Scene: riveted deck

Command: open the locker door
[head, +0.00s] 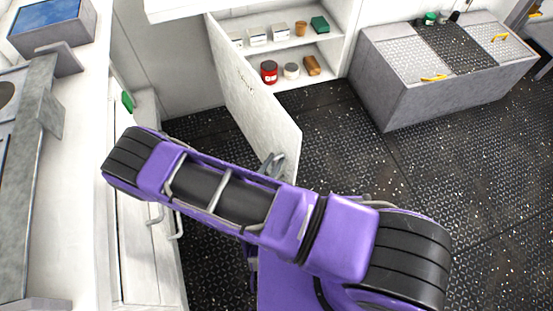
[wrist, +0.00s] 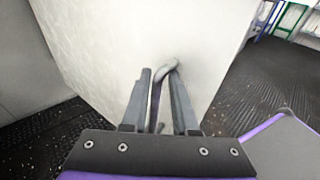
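The locker door (head: 254,100) is a pale panel standing ajar, swung out from the white locker (head: 337,50), so the shelves inside show. In the wrist view the door face (wrist: 130,40) fills much of the upper picture. Its bent metal handle (wrist: 158,92) lies between the two fingers of my gripper (wrist: 160,84). The fingers stand apart, with a gap visible beside the handle, so they look around it rather than clamped on it. In the head view my gripper (head: 272,165) is at the door's near outer end, partly hidden by my arm.
The locker shelves hold a red can (head: 269,72), several small boxes and jars. A grey chest (head: 430,85) with yellow handles stands to the right. A white counter (head: 75,180) runs along the left. Dark deck floor (head: 460,160) is clear on the right.

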